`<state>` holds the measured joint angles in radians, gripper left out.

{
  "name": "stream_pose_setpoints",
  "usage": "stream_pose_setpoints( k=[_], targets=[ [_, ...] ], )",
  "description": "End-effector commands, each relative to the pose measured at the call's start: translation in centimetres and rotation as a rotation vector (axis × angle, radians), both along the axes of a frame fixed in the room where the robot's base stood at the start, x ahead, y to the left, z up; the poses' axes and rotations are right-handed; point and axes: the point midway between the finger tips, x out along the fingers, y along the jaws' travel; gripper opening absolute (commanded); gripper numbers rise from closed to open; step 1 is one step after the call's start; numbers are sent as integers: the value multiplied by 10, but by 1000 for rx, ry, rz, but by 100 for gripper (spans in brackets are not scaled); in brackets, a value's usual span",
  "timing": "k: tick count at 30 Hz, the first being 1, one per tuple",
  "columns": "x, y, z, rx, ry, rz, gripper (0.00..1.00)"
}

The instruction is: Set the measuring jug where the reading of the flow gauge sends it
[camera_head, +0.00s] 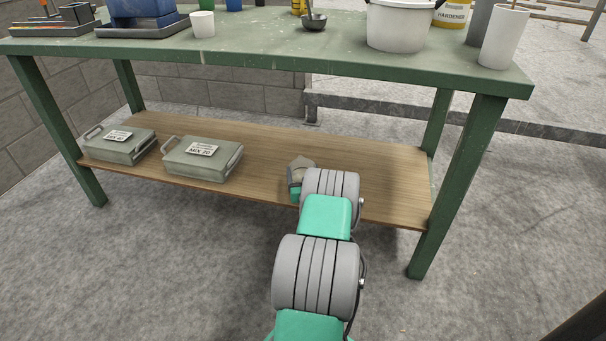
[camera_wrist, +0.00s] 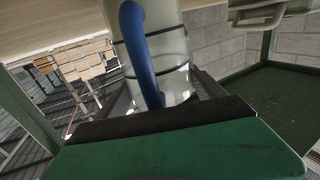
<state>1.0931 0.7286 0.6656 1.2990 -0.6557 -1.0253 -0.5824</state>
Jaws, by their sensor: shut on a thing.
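The measuring jug (camera_wrist: 172,55), clear with dark bands and a blue handle (camera_wrist: 137,45), fills the upper middle of the wrist view. My gripper (camera_wrist: 165,102) is shut on it, with dark fingers at either side of its body. The jug's end is cut off by the top edge of the picture, close to a wooden surface, so I cannot tell whether it touches. In the head view my arm reaches over the right part of the lower wooden shelf (camera_head: 385,168) and hides most of the jug and gripper. I see no flow gauge in either view.
On the shelf's left are two grey-green cases, one labelled MIX 20 (camera_head: 203,159), the other's label (camera_head: 117,136) hard to read. The green bench (camera_head: 270,52) above carries a white bucket (camera_head: 398,25), a white cylinder (camera_head: 503,38), a ladle and cups. The shelf's right end looks clear.

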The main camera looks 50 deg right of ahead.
Motion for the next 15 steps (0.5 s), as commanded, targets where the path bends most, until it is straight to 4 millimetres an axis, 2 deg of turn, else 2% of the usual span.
stream_pose_setpoints(
  k=[2,3,11,15],
  targets=[
    [0,0,-2,-3,-1,0,6],
    [0,0,-4,1,1,0,79],
    [0,0,-3,1,1,0,100],
    [0,0,-3,1,1,0,100]
  ],
)
